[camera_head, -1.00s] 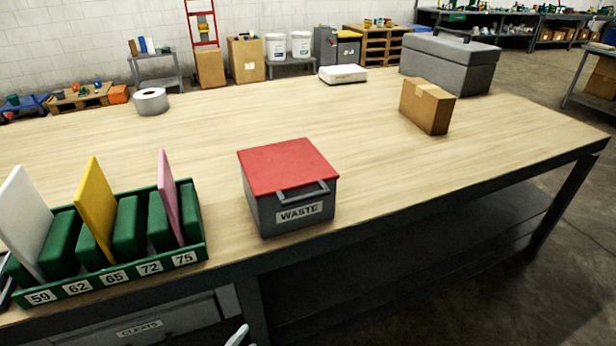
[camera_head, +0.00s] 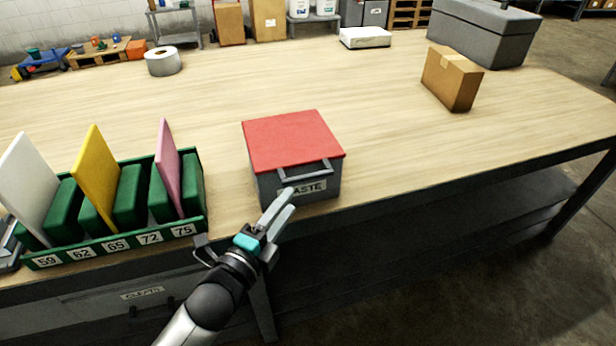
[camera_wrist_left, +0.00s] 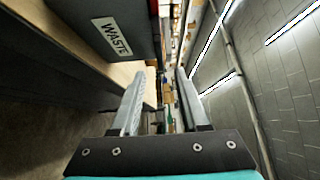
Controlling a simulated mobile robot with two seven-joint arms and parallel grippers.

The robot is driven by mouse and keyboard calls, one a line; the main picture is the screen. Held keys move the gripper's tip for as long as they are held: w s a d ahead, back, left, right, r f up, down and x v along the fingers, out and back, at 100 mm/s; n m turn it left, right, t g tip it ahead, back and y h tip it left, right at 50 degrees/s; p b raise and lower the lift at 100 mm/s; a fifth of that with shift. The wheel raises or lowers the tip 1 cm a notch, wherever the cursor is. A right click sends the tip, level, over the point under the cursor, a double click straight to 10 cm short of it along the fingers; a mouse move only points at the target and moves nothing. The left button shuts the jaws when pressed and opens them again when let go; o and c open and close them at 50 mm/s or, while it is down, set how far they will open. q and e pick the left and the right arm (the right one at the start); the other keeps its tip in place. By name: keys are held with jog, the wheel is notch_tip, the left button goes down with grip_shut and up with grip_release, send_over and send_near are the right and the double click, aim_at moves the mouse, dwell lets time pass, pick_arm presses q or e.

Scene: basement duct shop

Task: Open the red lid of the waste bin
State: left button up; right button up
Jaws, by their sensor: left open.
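The waste bin (camera_head: 268,184) is a dark grey box near the front edge of the workbench, with a white WASTE label. Its red lid (camera_head: 292,139) lies flat and closed on top. A grey handle (camera_head: 306,171) sticks out at the lid's front edge. My left gripper (camera_head: 280,207) is in front of the bin, open and empty, its fingers partly covering the label, below the handle. In the left wrist view the two fingers (camera_wrist_left: 157,101) are spread with nothing between them, and the bin (camera_wrist_left: 120,22) with its label shows at upper left. My right gripper is not in view.
A green rack (camera_head: 122,240) with white, yellow and pink panels stands left of the bin. A cardboard box (camera_head: 452,79), a tape roll (camera_head: 163,61), a white box (camera_head: 365,38) and a grey case (camera_head: 483,32) stand farther back. The bench (camera_head: 400,135) is clear right of the bin.

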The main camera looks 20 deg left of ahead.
aim_at(306, 180)
pick_arm(q)
jog(key=w, duration=0.3)
jog(key=w+d, duration=0.1)
jog(key=w, duration=0.2)
jog(key=w+d+b, duration=0.1)
jog(key=w, duration=0.2)
jog(key=shift+w, duration=0.2)
jog(key=shift+a, duration=0.1)
grip_shut()
dwell(1.1)
